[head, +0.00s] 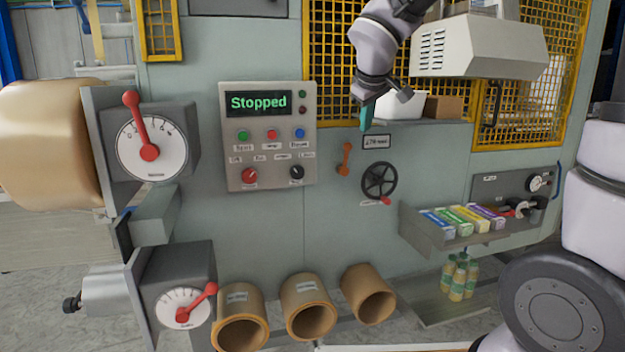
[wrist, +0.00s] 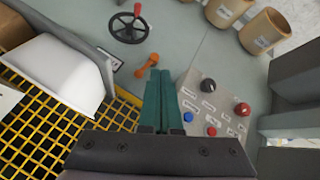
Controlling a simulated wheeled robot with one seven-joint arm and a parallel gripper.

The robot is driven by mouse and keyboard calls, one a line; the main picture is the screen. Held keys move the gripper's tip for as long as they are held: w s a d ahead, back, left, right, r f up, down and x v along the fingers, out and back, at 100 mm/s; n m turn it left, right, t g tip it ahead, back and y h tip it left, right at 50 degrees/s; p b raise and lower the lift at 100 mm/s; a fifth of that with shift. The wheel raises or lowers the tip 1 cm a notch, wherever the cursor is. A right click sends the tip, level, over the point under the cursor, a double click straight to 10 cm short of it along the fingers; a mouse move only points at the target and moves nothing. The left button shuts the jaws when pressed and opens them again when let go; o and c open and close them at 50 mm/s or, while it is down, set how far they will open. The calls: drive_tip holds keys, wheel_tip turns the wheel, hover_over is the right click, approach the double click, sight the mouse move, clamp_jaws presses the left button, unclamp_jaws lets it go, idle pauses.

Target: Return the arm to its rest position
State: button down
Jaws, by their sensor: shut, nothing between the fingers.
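My gripper (head: 365,117) hangs in front of the grey machine panel (head: 330,215) in the head view, below my white wrist. Its green fingers point down, just above the small label and the orange lever (head: 345,158). In the wrist view the green fingers (wrist: 158,82) lie side by side, shut, with nothing between them. The orange lever (wrist: 148,66) shows just beyond the fingertips there. I cannot tell whether the fingers touch the panel.
A control box (head: 268,138) reading "Stopped" is left of my gripper. A black handwheel (head: 379,181) is below it. A white bin (head: 400,105) and yellow mesh (head: 330,50) are close by. A shelf (head: 420,232) with coloured cartons juts out at right. Cardboard tubes (head: 308,305) lie low.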

drive_tip(key=s+d+r+m+y, duration=0.1)
drive_tip(key=s+d+m, duration=0.4)
drive_tip(key=s, duration=0.5)
drive_tip(key=s+d+r+m+y, duration=0.1)
drive_tip(key=s+d+m, duration=0.5)
drive_tip(key=s, duration=0.4)
drive_tip(key=shift+s+d+m+g+y, duration=0.25)
drive_tip(key=shift+d+m+g+y, duration=0.05)
drive_tip(key=shift+d, duration=0.5)
